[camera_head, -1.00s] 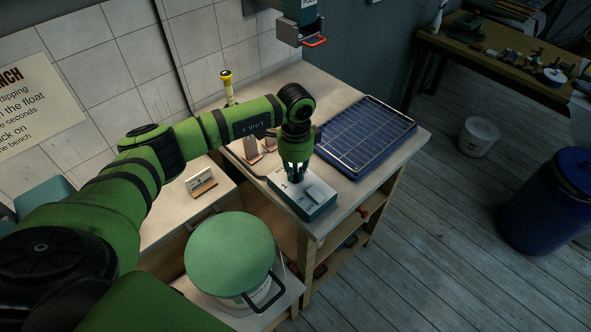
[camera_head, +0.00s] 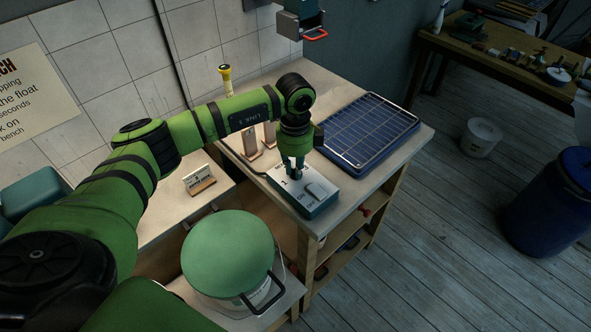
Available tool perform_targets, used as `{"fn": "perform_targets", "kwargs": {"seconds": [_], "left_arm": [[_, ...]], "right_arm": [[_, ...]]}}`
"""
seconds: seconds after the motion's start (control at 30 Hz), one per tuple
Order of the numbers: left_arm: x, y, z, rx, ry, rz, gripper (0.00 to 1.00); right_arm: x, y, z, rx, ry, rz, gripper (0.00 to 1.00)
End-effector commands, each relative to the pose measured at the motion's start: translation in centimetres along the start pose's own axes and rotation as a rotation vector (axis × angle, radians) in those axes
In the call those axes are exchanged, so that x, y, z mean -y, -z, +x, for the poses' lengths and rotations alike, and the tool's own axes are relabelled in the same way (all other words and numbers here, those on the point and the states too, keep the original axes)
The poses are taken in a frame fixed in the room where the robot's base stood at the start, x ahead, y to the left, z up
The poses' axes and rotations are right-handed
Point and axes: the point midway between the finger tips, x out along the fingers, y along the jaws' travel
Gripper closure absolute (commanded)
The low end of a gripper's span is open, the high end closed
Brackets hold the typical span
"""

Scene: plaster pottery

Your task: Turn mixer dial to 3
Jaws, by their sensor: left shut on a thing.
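The mixer control box (camera_head: 318,203) is a small teal box with a pale top face and a light raised switch or plate near its front. It sits on the bench at the near edge. My left gripper (camera_head: 295,176) points down onto the back part of the box's top. Its fingers are shut on the dial, which they mostly hide. The dial's number setting cannot be read. My right gripper is not in view.
A blue gridded tray (camera_head: 368,133) lies behind and right of the box. A green-lidded bucket (camera_head: 228,252) stands at the bench's near left. A small card sign (camera_head: 199,180) and a yellow-topped bottle (camera_head: 226,80) are to the left. A blue barrel (camera_head: 550,205) stands on the floor at right.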

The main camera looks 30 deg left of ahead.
Motion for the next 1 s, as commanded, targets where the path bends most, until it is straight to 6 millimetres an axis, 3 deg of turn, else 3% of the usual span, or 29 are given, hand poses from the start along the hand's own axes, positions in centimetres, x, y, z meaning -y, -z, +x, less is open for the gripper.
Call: {"fn": "perform_targets", "kwargs": {"seconds": [1.0], "left_arm": [[0.2,-0.3,0.2,0.001,0.000,0.945,1.00]], "right_arm": [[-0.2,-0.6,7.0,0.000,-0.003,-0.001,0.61]]}}
